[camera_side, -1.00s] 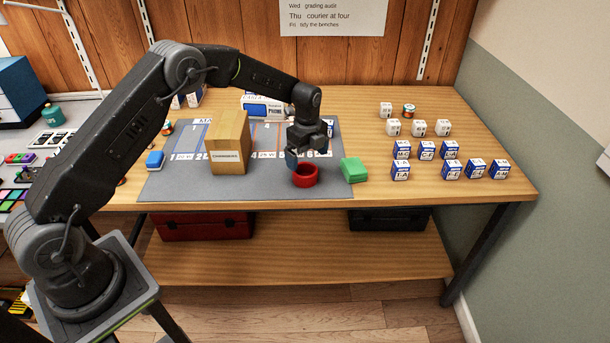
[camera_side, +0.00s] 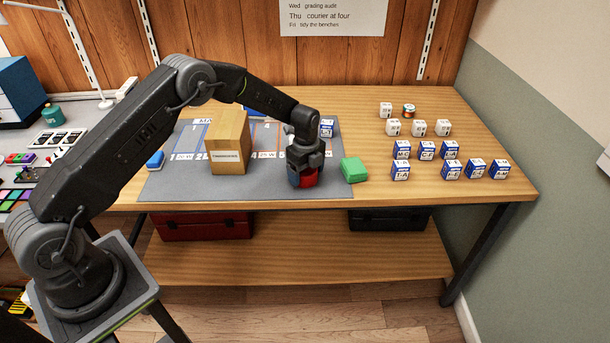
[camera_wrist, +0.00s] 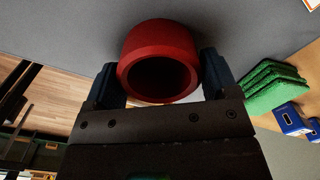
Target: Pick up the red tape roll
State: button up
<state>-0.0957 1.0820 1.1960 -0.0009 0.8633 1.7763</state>
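The red tape roll (camera_side: 309,179) stands on the grey mat (camera_side: 230,188) near its front edge, left of the green stack. In the wrist view the red tape roll (camera_wrist: 160,52) shows its dark hole towards the camera. My gripper (camera_side: 306,182) is lowered over the roll, pointing down. In the wrist view the gripper's blue fingers (camera_wrist: 160,75) are spread, one on each side of the roll. They are very close to its sides; I cannot tell whether they touch. The gripper hides part of the roll in the side view.
A cardboard box (camera_side: 229,143) stands on the mat to the left. A green stack (camera_side: 353,169) lies just right of the gripper. Several blue-and-white boxes (camera_side: 451,169) and white boxes (camera_side: 418,128) stand further right. A blue-and-white item (camera_side: 155,159) lies at the left.

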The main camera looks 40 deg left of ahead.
jog(key=c, duration=0.5)
jog(key=shift+r, duration=0.1)
